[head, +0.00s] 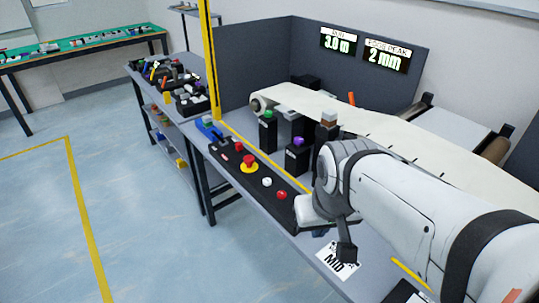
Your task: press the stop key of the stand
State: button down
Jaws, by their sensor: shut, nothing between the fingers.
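A black control panel (228,157) lies along the front edge of the conveyor stand's table. On it is a red mushroom button (248,161) on a yellow disc. A white button (266,182) and a smaller red button (282,195) sit nearer to my arm. Key labels are too small to read, so I cannot tell which one is the stop key. My gripper (346,252) hangs over the table by a white card marked MID (331,262), to the right of the panel's near end. It is shut and empty, apart from the buttons. My arm hides part of the table.
A pale conveyor belt (380,130) runs behind the panel. Black posts with a green cap (267,116) and a purple cap (298,142) stand between them. A yellow post (208,60) rises at the left, beside a cluttered shelf (178,88). Open floor lies at left.

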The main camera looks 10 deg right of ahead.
aim_at(281, 194)
jog(key=z, duration=2.1)
jog(key=k, duration=1.4)
jog(key=u, duration=1.25)
jog(key=i, duration=1)
jog(key=u, duration=0.05)
